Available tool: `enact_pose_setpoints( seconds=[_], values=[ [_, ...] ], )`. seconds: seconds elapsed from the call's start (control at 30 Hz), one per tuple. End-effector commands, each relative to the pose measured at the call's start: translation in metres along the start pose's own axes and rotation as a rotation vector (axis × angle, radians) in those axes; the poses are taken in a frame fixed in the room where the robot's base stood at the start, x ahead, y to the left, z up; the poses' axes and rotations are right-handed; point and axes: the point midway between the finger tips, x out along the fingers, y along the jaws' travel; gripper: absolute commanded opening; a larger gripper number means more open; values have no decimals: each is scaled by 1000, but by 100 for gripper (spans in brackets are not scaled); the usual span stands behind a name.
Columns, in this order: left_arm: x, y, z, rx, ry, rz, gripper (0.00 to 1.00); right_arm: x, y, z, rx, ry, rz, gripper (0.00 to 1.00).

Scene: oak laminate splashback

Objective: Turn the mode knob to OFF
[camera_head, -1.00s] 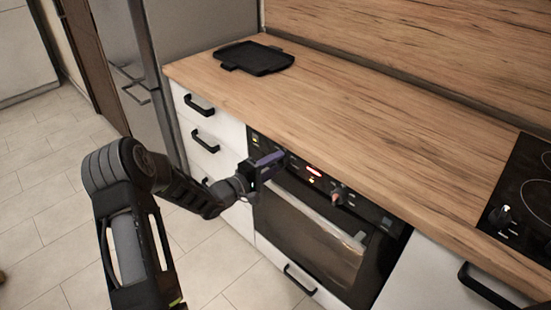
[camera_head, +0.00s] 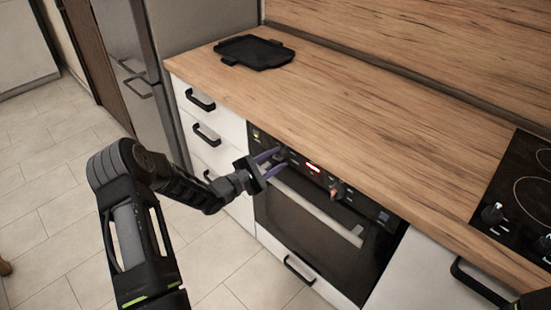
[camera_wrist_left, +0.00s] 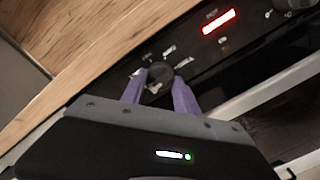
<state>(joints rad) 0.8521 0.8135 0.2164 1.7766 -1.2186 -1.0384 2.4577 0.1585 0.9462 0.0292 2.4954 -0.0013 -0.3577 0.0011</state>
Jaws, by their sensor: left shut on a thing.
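The black mode knob (camera_wrist_left: 159,74) sits on the oven's control panel, with small pale marks around it in the left wrist view. My left gripper (camera_head: 276,160) is at the left part of the panel in the head view. Its two purple fingers (camera_wrist_left: 158,88) stand on either side of the knob and are shut on it. The knob is partly hidden by the fingers in the head view. The marks are too blurred to read, so I cannot tell the knob's setting. My right gripper does not show.
A red lit display (camera_head: 313,168) and another knob (camera_head: 337,189) are to the right on the panel. The oven door handle (camera_head: 318,215) runs just below. The worktop (camera_head: 370,125) overhangs above, with a black tray (camera_head: 255,52) and a hob (camera_head: 520,185).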

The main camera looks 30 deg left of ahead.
Motion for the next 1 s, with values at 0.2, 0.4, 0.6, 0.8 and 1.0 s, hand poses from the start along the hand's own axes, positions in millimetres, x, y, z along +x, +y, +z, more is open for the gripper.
enact_pose_setpoints(
  seconds=[0.2, 0.4, 0.6, 0.8, 1.0],
  values=[
    [0, 0, -1, -24, 1, 0, 0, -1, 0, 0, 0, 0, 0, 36],
    [0, 0, -1, -25, 1, 0, 0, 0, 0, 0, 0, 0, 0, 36],
    [0, 0, -1, -24, 1, 0, 46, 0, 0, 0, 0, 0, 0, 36],
    [0, 0, 0, -23, 0, 0, 58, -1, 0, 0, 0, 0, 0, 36],
    [0, 0, 0, -22, 0, 0, 58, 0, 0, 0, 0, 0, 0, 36]
  ],
)
